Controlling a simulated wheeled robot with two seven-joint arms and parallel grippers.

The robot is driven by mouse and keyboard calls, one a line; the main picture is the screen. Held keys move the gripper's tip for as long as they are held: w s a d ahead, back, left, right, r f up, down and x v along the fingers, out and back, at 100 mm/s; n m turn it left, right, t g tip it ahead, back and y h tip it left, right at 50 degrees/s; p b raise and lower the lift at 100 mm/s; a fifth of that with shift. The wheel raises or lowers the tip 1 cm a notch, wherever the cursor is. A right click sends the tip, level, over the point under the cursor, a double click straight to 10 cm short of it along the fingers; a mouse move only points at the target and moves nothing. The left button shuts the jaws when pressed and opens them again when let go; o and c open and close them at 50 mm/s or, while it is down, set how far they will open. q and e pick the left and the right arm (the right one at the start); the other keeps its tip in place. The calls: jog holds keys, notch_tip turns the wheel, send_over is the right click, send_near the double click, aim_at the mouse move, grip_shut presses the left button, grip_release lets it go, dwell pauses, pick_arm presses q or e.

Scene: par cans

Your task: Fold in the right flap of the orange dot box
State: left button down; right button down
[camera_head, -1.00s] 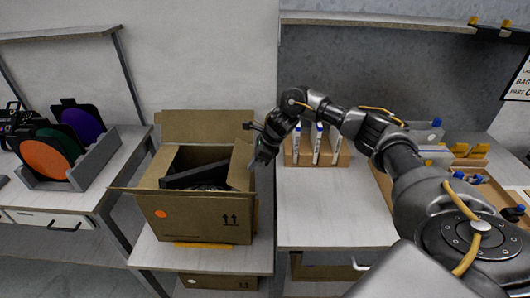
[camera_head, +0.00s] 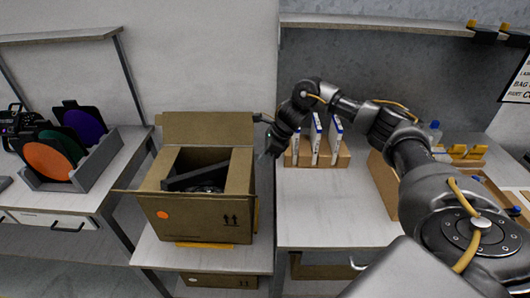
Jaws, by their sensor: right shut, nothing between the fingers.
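The orange dot box (camera_head: 195,222) is an open brown carton with an orange dot at the left of its front face. The back flap (camera_head: 207,128) stands upright, and a thin flap edge sticks out at the left. A dark object (camera_head: 197,177) lies inside, partly hidden by the walls. My right gripper (camera_head: 267,142) is shut and empty, just right of the right flap and apparently apart from it. My left gripper is out of view.
A holder (camera_head: 322,156) with several white-and-blue upright items stands right of my gripper. A grey rack (camera_head: 85,175) with coloured discs is on the left bench. The front of the right table (camera_head: 325,215) is clear. A shelf (camera_head: 400,25) runs above.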

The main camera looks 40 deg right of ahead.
notch_tip(320, 180, up, 8)
jog(key=p, duration=0.5)
jog(key=shift+r, duration=0.15)
